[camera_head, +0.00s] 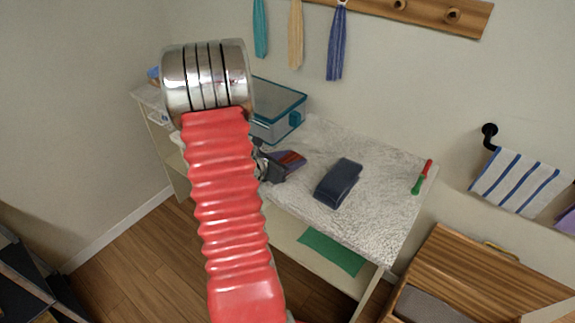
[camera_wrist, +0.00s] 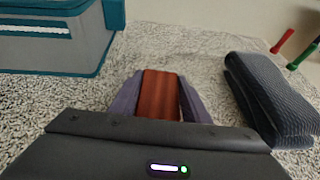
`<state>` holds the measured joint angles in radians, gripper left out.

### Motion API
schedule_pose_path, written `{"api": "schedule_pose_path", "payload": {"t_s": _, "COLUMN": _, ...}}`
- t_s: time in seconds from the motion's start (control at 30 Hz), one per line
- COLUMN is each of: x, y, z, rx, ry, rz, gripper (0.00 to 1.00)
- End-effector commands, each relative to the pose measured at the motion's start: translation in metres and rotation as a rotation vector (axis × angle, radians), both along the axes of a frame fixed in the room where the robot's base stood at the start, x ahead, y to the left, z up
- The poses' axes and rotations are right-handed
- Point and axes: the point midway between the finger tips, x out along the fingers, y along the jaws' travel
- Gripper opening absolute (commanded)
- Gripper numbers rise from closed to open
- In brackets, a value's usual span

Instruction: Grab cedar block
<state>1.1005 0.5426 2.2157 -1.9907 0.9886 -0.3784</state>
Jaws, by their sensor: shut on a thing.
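The cedar block (camera_wrist: 160,94) is a reddish-brown wooden block, seen in the wrist view between the two purple fingers of my gripper (camera_wrist: 161,82). The fingers press on its left and right sides, so my gripper is shut on it. In the head view my gripper (camera_head: 284,166) is over the left-middle part of the speckled shelf top, with a reddish bit of the cedar block (camera_head: 293,157) showing. The block's near end is hidden by my gripper's body. I cannot tell whether the block touches the shelf top.
A dark folded towel (camera_head: 338,183) lies right of my gripper. A teal-edged clear box (camera_head: 278,106) stands behind on the left. A red and green item (camera_head: 421,177) lies at the right edge of the speckled shelf top (camera_head: 385,215). Towels hang on the wall.

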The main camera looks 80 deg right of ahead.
Motion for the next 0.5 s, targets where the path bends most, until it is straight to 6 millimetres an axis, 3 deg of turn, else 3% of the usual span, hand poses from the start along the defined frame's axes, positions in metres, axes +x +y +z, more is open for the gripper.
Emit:
{"api": "schedule_pose_path", "payload": {"t_s": 0.27, "x": 0.000, "y": 0.000, "z": 0.005, "rx": -0.001, "ry": 0.000, "rz": 0.001, "gripper": 0.20}}
{"api": "schedule_pose_path", "payload": {"t_s": 0.5, "x": 0.000, "y": 0.000, "z": 0.028, "rx": -0.004, "ry": -0.003, "rz": 0.000, "gripper": 0.20}}
